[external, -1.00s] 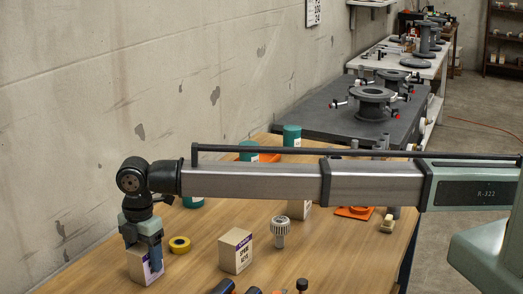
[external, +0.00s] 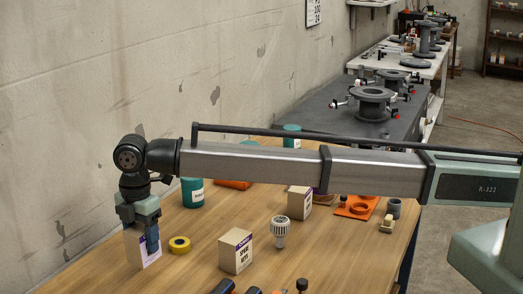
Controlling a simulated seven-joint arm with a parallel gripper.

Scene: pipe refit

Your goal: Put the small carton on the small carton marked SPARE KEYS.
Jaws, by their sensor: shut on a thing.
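A small carton (external: 144,254), white with a purple edge, is in my gripper (external: 140,238) at the left of the table. The fingers are shut on its upper part and hide some of it. The carton looks upright and a little above the tabletop. The small carton marked SPARE KEYS (external: 236,254) stands upright on the table to the right, apart from my gripper, with nothing on its top.
A yellow tape roll (external: 180,245) lies between the two cartons. A showerhead-like grey part (external: 280,230) stands right of the marked carton. Another carton (external: 299,204) and teal cans (external: 192,197) stand farther back. Dark items (external: 224,287) lie at the front edge.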

